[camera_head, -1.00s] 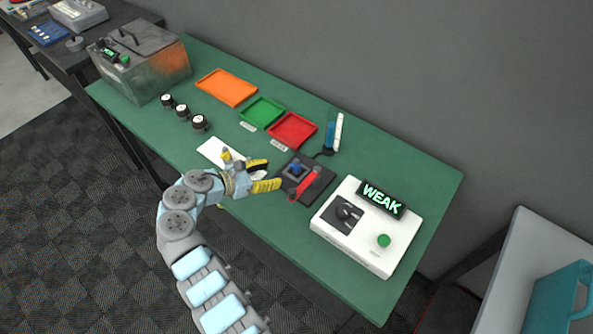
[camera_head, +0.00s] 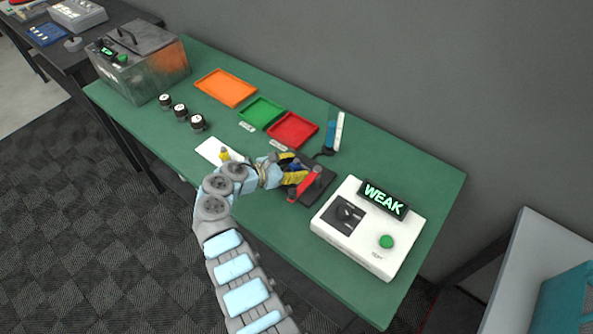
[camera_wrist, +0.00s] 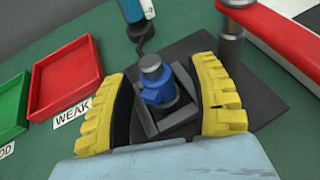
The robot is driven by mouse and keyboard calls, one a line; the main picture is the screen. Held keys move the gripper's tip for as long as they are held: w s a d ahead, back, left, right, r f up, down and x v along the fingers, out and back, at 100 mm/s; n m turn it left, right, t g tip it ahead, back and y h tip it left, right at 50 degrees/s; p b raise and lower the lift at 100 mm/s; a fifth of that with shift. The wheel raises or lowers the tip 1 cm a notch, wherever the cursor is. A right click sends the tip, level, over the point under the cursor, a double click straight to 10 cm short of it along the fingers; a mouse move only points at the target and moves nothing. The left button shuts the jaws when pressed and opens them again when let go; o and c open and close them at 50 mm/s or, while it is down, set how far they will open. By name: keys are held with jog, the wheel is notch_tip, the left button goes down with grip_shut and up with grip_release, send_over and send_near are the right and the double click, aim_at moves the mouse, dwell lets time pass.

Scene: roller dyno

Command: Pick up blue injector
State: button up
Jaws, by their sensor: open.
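The blue injector (camera_wrist: 157,88) has a grey cap and stands upright in a dark square holder (camera_wrist: 181,116) on a black base plate (camera_wrist: 262,92). My gripper (camera_wrist: 168,92) is open, with its yellow ridged fingers on either side of the injector and a gap on each side. In the head view my gripper (camera_head: 296,174) is over the base plate and hides most of the injector. A red lever (camera_head: 305,184) on a grey post stands just right of the holder.
A red tray (camera_head: 293,130) labelled WEAK, a green tray (camera_head: 262,113) and an orange tray (camera_head: 226,87) lie behind. A white tester (camera_head: 362,240) reading WEAK stands right. A blue-and-white gauge (camera_head: 335,131) stands behind the plate. Several black-and-white round parts (camera_head: 181,112) and a yellow piece (camera_head: 224,154) are left.

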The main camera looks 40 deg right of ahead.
grip_shut()
dwell(0.5)
